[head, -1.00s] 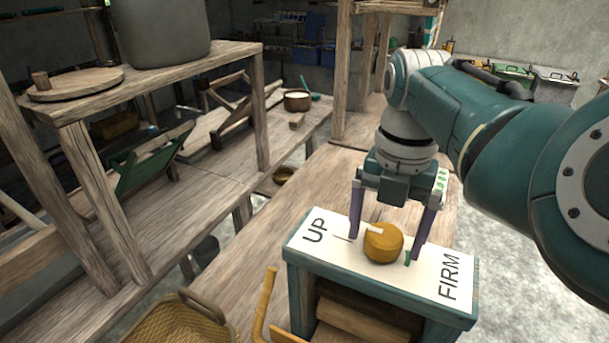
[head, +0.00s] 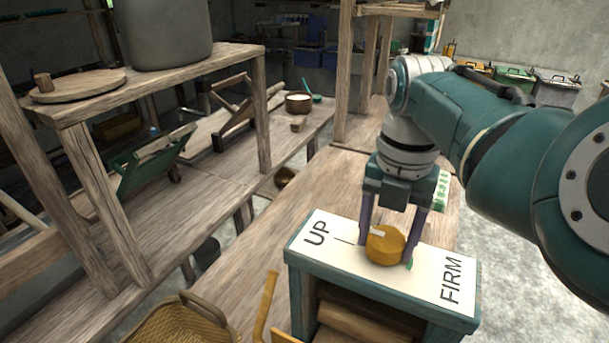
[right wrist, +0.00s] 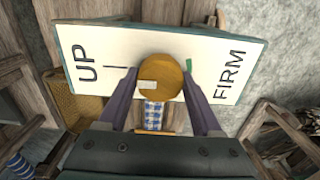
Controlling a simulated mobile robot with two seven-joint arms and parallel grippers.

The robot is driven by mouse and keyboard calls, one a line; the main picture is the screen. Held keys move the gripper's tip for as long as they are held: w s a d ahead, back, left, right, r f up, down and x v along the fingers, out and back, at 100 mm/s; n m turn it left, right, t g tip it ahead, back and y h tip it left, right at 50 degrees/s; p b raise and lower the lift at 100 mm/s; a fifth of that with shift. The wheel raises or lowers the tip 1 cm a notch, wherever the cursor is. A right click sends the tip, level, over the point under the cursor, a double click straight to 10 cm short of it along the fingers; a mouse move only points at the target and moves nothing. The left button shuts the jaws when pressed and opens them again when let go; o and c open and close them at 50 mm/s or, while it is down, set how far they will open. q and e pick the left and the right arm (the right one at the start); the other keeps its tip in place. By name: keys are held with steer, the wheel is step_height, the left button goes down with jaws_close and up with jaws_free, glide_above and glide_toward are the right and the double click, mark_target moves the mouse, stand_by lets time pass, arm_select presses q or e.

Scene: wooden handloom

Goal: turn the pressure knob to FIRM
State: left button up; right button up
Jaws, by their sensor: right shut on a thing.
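The pressure knob (head: 384,245) is a round yellow-brown wooden disc on a white panel (head: 340,258) that tops a teal box. UP is printed at the panel's left and FIRM at its right. A pale pointer mark on the knob faces the UP side, near a dark line on the panel. A green mark (right wrist: 189,65) lies on the FIRM side. My right gripper (head: 391,240) is shut on the knob, with a purple finger on each side. In the right wrist view the knob (right wrist: 160,78) also sits between the fingers. My left gripper is not in view.
A wicker basket (head: 180,328) stands at the bottom left, beside a yellow wooden piece (head: 266,308). A wooden bench with a bowl (head: 298,102) lies at the left. A wooden post (head: 342,75) rises behind my right arm.

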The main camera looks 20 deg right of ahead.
steer(key=shift+c, duration=0.5)
steer(key=shift+s+r+m+p, duration=0.1)
steer(key=shift+r+m+p, duration=0.1)
steer(key=shift+m+p, duration=1.7)
steer(key=shift+m, duration=0.2)
steer(key=m, duration=0.2)
steer(key=shift+f+m+p, duration=0.15)
steer(key=shift+m+p, duration=0.15)
steer(key=m, duration=0.3)
steer(key=shift+m+p, duration=0.3)
steer(key=m, duration=0.6)
steer(key=shift+m, duration=0.3)
steer(key=m, duration=0.4)
steer(key=shift+p, duration=0.35)
steer(key=m, duration=0.9)
steer(key=shift+m, duration=2.1)
